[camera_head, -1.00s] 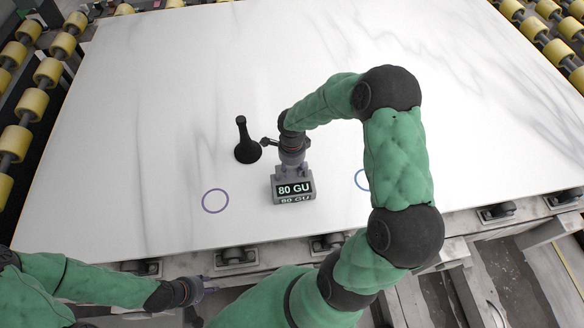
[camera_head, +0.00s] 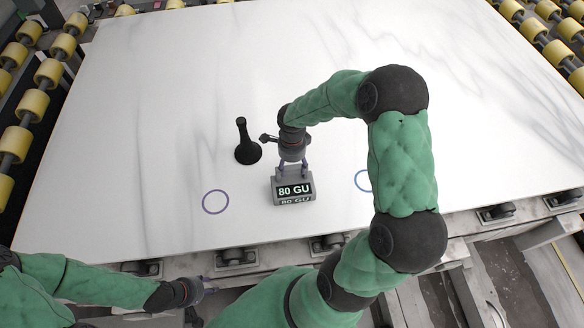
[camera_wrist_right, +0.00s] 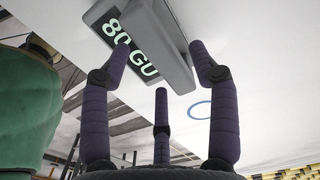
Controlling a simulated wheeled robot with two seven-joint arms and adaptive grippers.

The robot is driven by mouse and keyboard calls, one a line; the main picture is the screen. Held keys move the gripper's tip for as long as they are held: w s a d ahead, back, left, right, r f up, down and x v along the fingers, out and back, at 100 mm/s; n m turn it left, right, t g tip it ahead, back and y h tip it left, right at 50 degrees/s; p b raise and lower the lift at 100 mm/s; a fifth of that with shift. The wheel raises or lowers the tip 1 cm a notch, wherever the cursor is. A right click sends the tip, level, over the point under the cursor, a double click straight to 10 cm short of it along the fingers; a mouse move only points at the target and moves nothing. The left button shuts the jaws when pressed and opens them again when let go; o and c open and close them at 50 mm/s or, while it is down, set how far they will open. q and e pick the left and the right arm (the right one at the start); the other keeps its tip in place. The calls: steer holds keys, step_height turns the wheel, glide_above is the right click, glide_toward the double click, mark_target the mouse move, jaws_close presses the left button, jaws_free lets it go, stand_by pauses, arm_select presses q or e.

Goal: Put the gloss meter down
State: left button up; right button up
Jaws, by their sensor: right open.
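The gloss meter (camera_head: 294,188) is a grey box with a lit display reading 80 GU. It sits on the white stone slab (camera_head: 190,90) between two drawn circles. In the right wrist view, the gloss meter (camera_wrist_right: 150,42) shows beyond the fingertips. My right gripper (camera_head: 292,166) is above the meter with its fingers spread; its three fingers (camera_wrist_right: 163,75) are apart and hold nothing. My left gripper (camera_head: 208,288) is off the slab's front edge at the lower left; its jaws are too small to read.
A purple circle (camera_head: 215,202) is drawn to the left and a blue circle (camera_head: 362,180) to the right, partly hidden by my arm. Yellow rollers (camera_head: 33,103) line the sides. The far slab is clear.

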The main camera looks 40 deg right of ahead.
step_height(320, 180, up, 10)
steer(key=p, duration=0.1)
steer(key=shift+f, duration=0.2)
stand_by(3.8)
